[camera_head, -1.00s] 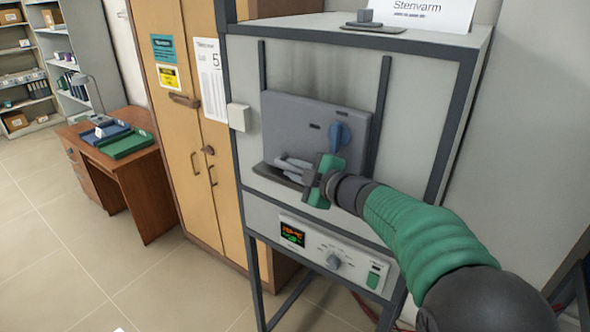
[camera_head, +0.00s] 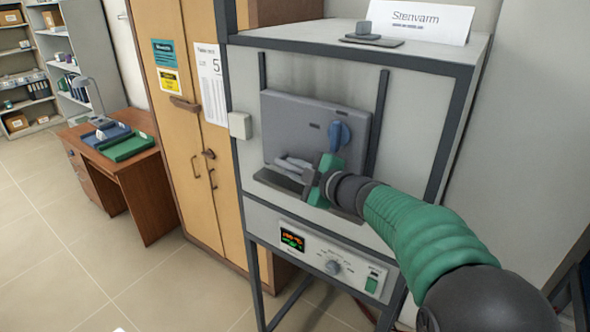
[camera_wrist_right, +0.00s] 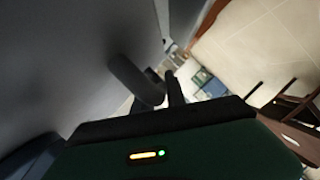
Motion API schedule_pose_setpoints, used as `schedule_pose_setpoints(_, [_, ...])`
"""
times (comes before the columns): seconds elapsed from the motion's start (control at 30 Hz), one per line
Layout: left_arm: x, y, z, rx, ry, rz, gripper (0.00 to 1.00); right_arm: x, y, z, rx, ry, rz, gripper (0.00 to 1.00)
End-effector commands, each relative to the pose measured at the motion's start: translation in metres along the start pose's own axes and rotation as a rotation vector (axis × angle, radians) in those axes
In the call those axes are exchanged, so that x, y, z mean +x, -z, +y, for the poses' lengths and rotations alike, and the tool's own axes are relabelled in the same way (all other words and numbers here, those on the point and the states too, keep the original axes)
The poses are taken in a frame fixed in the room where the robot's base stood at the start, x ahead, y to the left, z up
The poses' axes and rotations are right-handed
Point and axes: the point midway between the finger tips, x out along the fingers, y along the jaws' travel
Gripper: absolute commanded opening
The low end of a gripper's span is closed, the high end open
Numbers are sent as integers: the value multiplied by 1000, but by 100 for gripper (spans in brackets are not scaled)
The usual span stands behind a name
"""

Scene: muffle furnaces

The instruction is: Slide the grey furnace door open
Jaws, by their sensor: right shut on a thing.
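The grey furnace door (camera_head: 300,125) hangs between two dark vertical rails on the furnace front (camera_head: 415,125). In the right wrist view the curved handle (camera_wrist_right: 135,80) reaches to the dark fingers, close beside the door's face. A dark ledge (camera_head: 275,181) shows just below the door. My left gripper is in neither view.
A control panel (camera_head: 330,262) with a lit display is below the door. A sign (camera_head: 420,20) and a small grey block (camera_head: 363,29) are on top. A wooden cabinet (camera_head: 190,140) stands close at left, and a desk (camera_head: 115,165) with trays is beyond it.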

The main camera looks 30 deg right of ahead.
Motion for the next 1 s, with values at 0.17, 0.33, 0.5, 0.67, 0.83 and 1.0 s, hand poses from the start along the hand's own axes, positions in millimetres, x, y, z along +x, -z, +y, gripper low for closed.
schedule_pose_setpoints(0.17, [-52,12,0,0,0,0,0,-12,29,47,-4,-2,3,0])
schedule_pose_setpoints(0.33, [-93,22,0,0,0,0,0,-22,52,84,-5,-2,3,0])
schedule_pose_setpoints(0.5, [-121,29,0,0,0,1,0,-28,68,108,-5,-2,4,0])
schedule_pose_setpoints(0.67, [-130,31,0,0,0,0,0,-30,73,116,-5,-1,5,0])
schedule_pose_setpoints(0.83, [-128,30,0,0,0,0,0,-29,72,114,-4,-1,5,0])
schedule_pose_setpoints(1.0, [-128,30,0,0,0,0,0,-29,72,114,-3,0,5,0])
